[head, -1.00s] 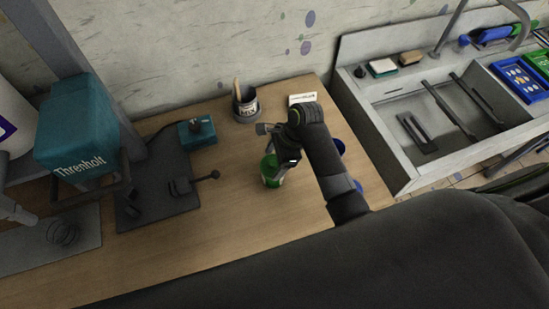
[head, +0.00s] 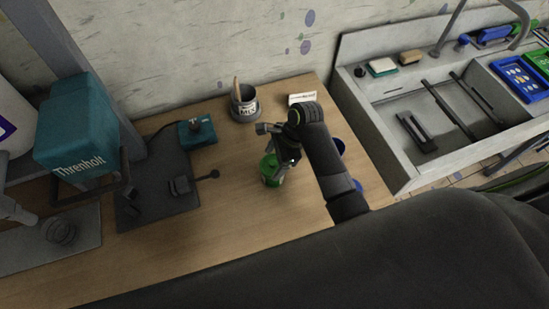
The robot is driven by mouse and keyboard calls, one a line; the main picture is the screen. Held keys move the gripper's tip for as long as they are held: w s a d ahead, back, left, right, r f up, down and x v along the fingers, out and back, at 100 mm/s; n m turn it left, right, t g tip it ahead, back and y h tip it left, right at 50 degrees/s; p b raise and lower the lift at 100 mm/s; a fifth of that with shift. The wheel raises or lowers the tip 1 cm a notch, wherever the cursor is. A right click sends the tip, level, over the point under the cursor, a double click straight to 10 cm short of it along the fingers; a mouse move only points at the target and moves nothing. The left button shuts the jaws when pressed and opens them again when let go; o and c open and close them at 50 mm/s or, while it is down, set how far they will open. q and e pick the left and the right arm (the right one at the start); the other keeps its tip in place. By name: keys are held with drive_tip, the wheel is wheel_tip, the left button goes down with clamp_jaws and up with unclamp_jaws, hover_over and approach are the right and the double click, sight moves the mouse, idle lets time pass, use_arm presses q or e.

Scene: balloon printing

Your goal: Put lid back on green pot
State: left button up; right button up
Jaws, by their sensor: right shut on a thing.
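The green pot (head: 270,172) stands upright on the wooden table (head: 225,225), near the middle of the head view. Its top is green and its side is partly covered by my right gripper. My right gripper (head: 279,172) comes down from the right arm and is shut at the pot's right upper side. What lies between its fingers is too small and hidden to make out; it may be the green lid at the pot's rim. My left gripper is not in view.
A dark tin (head: 244,104) with a brush stands behind the pot. A teal box (head: 197,131) and a dark pad (head: 160,190) lie to the left. Blue pots are partly hidden behind my right arm. A sink (head: 425,110) is at the right.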

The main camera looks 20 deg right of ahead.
drive_tip(key=shift+f, duration=0.15)
idle(0.5)
drive_tip(key=o, duration=1)
drive_tip(key=shift+o, duration=0.3)
drive_tip(key=shift+r, duration=3.5)
clamp_jaws()
